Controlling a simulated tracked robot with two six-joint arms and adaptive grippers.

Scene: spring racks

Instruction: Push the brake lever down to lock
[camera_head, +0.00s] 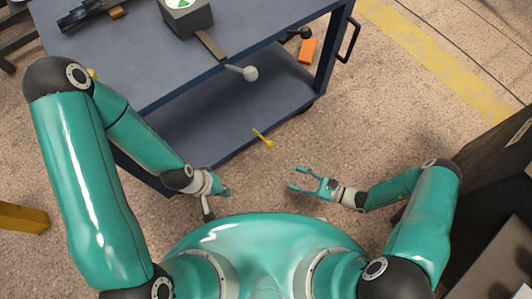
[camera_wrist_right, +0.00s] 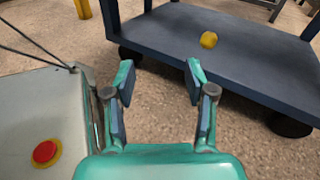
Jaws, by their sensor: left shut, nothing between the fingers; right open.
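A yellow lever (camera_head: 262,138) with a round knob sticks out past the front edge of the blue cart's lower shelf. It looks like the brake lever. Its yellow knob (camera_wrist_right: 208,40) also shows in the right wrist view, in front of the shelf and beyond my fingers. My right gripper (camera_head: 294,178) is open and empty, below and right of the lever in the head view, apart from it. Its two spread fingers (camera_wrist_right: 160,72) show in the wrist view. My left gripper (camera_head: 226,191) is shut and empty, below and left of the lever, near the cart's front.
The blue cart (camera_head: 130,80) carries a dark box (camera_head: 185,18) with a green and white mark. A grey-knobbed lever (camera_head: 245,72) and a black knob (camera_head: 303,33) are higher up. An orange block (camera_head: 308,50) lies near the right end. A dark cabinet (camera_head: 495,150) stands right.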

